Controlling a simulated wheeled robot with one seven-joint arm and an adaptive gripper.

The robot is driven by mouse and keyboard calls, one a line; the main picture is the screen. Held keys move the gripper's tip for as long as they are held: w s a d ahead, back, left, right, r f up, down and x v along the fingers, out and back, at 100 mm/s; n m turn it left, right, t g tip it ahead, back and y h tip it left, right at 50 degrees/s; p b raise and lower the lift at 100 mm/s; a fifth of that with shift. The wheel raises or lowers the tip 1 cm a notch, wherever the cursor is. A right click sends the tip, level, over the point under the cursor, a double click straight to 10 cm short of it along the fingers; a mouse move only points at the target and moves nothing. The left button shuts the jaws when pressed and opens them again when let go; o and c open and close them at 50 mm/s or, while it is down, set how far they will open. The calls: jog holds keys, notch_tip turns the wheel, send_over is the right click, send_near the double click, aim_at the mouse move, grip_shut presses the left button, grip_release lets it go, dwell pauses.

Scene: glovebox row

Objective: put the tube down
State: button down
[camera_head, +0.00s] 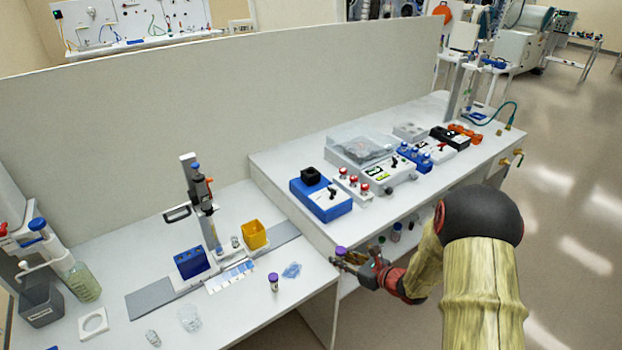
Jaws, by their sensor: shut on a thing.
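My gripper (352,262) is shut on a tube (340,252), of which the purple cap shows at the fingertips. The rest of this tube is hidden by the fingers or too small to make out. My gripper is at the right end of the lower white bench (240,326), near its edge and in front of the higher bench. I cannot tell its height above the surface. A second small purple-capped tube (274,283) stands upright on the lower bench, to the left of my gripper.
A blue crumpled piece (291,270) lies beside the standing tube. A stand (202,205), blue box (191,262) and yellow container (254,235) are behind. Clear glassware (190,318) stands front left. The higher bench (284,174) holds a blue device (321,201).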

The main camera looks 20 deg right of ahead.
aim_at(337, 249)
jog(key=shift+d+f, duration=0.1)
jog(key=shift+f, duration=0.1)
jog(key=r+m+h, duration=0.1)
jog(key=a+r+m+h, duration=0.1)
jog(key=r, duration=0.1)
jog(key=r+m+t+h, duration=0.1)
jog(key=r, duration=0.1)
jog(key=shift+w+a+h, duration=0.15)
jog(key=shift+w+h, duration=0.15)
jog(key=shift+w, duration=0.1)
jog(key=w+a+r+n+y, duration=0.1)
jog(key=a+r, duration=0.8)
jog(key=shift+a+y, duration=0.3)
jog(key=shift+a, duration=0.1)
